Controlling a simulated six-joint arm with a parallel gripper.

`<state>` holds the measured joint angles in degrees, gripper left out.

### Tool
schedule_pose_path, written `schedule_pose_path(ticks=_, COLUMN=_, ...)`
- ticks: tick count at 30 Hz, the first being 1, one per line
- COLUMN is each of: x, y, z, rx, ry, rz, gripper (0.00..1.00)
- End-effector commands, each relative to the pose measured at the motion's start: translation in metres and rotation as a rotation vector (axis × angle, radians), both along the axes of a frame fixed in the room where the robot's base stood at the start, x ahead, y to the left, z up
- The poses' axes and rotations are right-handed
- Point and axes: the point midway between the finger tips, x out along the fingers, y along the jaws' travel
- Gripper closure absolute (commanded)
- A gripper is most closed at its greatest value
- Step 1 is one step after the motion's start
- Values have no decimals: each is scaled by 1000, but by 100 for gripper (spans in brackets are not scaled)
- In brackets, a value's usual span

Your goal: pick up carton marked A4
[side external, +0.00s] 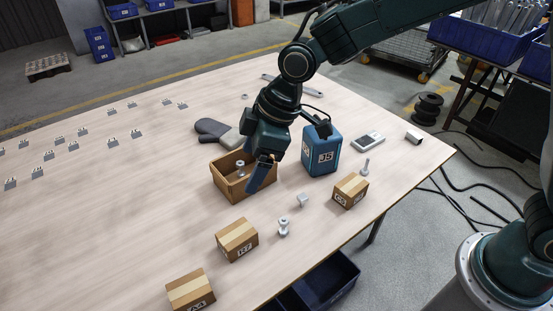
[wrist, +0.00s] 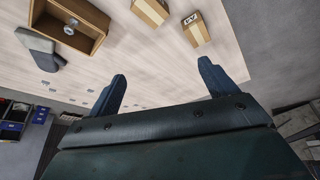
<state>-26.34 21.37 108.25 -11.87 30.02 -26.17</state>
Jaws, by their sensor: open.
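The carton marked A4 (side external: 190,290) is a small brown box with a pale tape strip, at the bottom of the side view near the table's front edge. A carton with a partly legible label, apparently A4, shows at the top of the wrist view (wrist: 196,30), beyond the fingertips. My gripper (side external: 288,163) is open and empty above the table, near the wooden box and the blue canister, well away from carton A4. Both fingers stand apart in the wrist view (wrist: 162,69), with bare table between them.
Another carton (side external: 237,239) stands beside A4, and one (side external: 350,190) at the right. An open wooden box (side external: 229,186) holds a metal part. A blue canister marked J5 (side external: 322,158), a bolt-like part (side external: 283,228) and a grey glove (side external: 211,131) are nearby.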

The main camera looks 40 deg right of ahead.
Motion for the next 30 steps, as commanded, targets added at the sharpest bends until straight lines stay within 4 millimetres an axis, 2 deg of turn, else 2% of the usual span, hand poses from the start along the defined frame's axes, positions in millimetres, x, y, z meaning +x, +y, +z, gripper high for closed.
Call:
schedule_pose_path(ticks=1, x=2, y=13, z=-13, rx=-1, ry=8, rz=35, gripper=15)
schedule_pose_path(ticks=9, x=4, y=77, z=-79, rx=4, ry=23, rz=215, gripper=15)
schedule_pose_path(ticks=15, x=-4, y=118, z=-130, rx=10, ry=31, rz=335, gripper=15)
schedule_pose_path(ticks=18, x=-9, y=132, z=-148, rx=14, ry=34, rz=378, gripper=15)
schedule_pose_path(ticks=23, x=-14, y=143, z=-165, rx=17, ry=35, rz=414, gripper=15)
schedule_pose_path(ticks=30, x=-15, y=146, z=-168, rx=19, ry=35, rz=422, gripper=15)
